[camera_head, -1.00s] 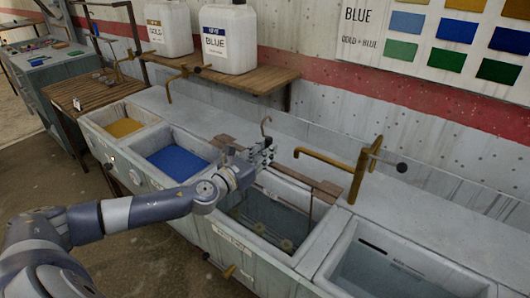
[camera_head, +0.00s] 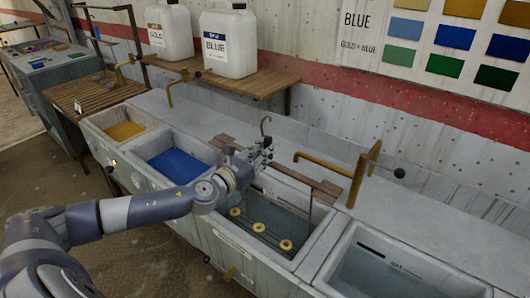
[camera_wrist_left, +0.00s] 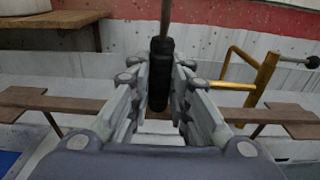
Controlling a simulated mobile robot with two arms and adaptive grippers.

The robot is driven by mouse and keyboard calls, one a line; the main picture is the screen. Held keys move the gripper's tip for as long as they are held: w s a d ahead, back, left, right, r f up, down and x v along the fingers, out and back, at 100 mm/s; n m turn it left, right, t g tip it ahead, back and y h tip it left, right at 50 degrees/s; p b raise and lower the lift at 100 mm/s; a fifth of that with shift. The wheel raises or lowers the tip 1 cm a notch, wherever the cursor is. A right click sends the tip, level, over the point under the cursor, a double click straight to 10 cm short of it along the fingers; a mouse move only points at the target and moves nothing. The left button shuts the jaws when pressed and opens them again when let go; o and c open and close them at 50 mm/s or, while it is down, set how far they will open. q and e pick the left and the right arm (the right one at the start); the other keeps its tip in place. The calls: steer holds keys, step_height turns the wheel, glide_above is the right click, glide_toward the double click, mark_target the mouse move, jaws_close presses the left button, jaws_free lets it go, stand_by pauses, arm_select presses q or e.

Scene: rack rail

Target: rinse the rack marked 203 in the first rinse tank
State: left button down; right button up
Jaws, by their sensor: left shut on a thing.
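My left gripper (camera_head: 262,153) is shut on the upright handle of a rack, above the third tank from the left. The handle ends in a hook (camera_head: 266,121) at the top. In the left wrist view the gripper fingers close on a black grip (camera_wrist_left: 161,75) with a thin rod above it. Below, the rack (camera_head: 259,228) shows three yellow round pieces in a row inside the tank, near the water surface. The rinse tank (camera_head: 319,243) holds clear, greyish water. The rack's number is not readable. The forearm hides part of the tank's left side. My right gripper is out of view.
Wooden bars (camera_head: 325,190) lie at the tank's back edge. A brass tap (camera_head: 364,170) stands to the right. Blue (camera_head: 178,164) and gold (camera_head: 124,130) baths are left, and another tank (camera_head: 395,270) is right. Jugs (camera_head: 229,42) stand on a shelf behind.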

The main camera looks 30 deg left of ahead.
arm_select(q)
steer(key=r+p, duration=0.4)
steer(key=r, duration=0.1)
steer(key=s+r+p, duration=0.1)
steer(key=r+p, duration=0.4)
steer(key=r, duration=0.1)
steer(key=r+p, duration=0.4)
steer(key=r, duration=0.1)
steer(key=shift+s+a+r+p, duration=0.1)
steer(key=shift+s+r+p, duration=0.05)
steer(key=shift+s+p, duration=0.2)
steer(key=shift+w, duration=0.1)
